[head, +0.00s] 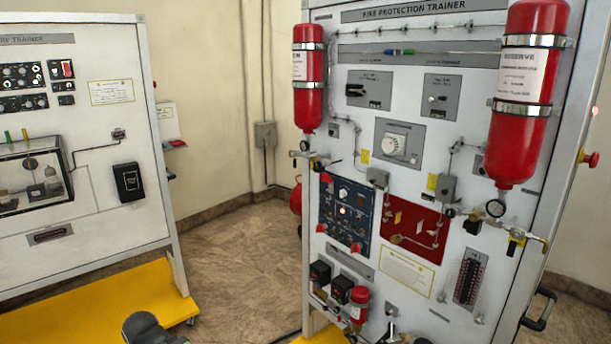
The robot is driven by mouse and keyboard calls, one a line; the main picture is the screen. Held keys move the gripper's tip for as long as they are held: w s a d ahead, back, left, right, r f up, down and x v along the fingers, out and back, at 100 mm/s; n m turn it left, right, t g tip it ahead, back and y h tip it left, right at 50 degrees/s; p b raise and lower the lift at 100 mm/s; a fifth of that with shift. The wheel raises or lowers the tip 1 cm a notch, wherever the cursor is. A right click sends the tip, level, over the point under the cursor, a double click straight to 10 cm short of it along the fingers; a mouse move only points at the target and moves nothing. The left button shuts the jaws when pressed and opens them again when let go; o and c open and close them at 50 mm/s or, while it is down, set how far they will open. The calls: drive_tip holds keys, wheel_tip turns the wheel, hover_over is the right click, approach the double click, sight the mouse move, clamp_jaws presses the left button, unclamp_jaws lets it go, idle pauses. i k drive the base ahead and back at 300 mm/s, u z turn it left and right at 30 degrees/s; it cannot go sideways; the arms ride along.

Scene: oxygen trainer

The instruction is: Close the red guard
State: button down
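Small red parts that look like switch guards show in the head view on the blue control panel (347,214) of the fire protection trainer. One red part (355,248) is at the panel's lower edge, and another (326,177) is at its upper left. A red switch or guard (67,68) also shows on the left trainer's dark modules. I cannot tell which one is the red guard, or whether any is open. No gripper fingers are visible. A dark rounded part at the bottom edge may belong to my arm.
The left trainer (95,150) stands on a yellow base (100,305). Two red cylinders (308,85) (530,90) flank the right trainer's board. Valves and pipes stick out below them. Open brown floor (240,245) lies between the two trainers.

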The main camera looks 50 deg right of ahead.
sight(325, 177)
drive_tip(key=u, duration=0.15)
drive_tip(key=i, duration=1)
drive_tip(key=u, duration=0.05)
